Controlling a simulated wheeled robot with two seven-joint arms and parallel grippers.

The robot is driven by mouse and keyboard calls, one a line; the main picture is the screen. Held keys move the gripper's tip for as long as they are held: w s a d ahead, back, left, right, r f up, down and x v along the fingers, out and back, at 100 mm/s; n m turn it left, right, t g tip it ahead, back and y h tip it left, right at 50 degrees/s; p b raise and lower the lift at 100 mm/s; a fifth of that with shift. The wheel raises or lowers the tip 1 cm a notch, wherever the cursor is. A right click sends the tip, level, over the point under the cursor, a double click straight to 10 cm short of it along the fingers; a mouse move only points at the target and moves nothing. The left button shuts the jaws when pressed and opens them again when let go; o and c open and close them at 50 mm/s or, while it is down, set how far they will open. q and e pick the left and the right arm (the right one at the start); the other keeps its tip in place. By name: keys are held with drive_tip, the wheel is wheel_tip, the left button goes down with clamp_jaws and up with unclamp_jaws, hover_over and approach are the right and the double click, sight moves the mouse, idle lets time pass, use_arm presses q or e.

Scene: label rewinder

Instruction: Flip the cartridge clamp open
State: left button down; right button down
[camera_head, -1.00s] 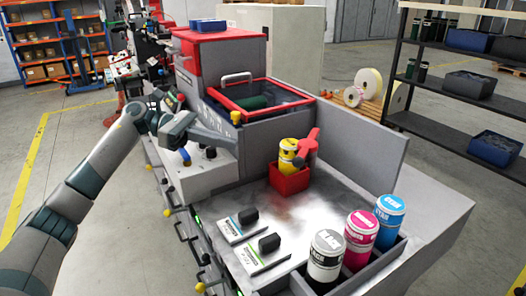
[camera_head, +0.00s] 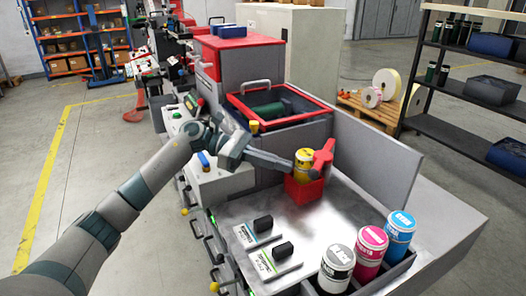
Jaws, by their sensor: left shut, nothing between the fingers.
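A yellow cartridge (camera_head: 302,161) stands upright in a red holder (camera_head: 304,190) on the machine's grey deck. The red cartridge clamp (camera_head: 322,158) is at the cartridge's right side, with its lever sticking up. My left gripper (camera_head: 285,163) comes in from the left, shut and empty. Its tip is just left of the yellow cartridge; I cannot tell whether it touches. The clamp is on the far side of the cartridge from the gripper. My right gripper is not in view.
Black (camera_head: 337,266), magenta (camera_head: 370,246) and cyan (camera_head: 399,232) cartridges stand in a grey rack at the front right. Two flat pads with black knobs (camera_head: 263,224) lie on the deck. A red-framed bin (camera_head: 280,100) stands behind, and a grey wall panel (camera_head: 372,160) on the right.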

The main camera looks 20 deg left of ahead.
use_arm(q)
drive_tip(key=p+x, duration=0.1)
drive_tip(key=x, duration=0.2)
drive_tip(key=shift+w+d+p, duration=0.15)
drive_tip(key=shift+d+p, duration=0.25)
drive_tip(key=shift+d, duration=0.15)
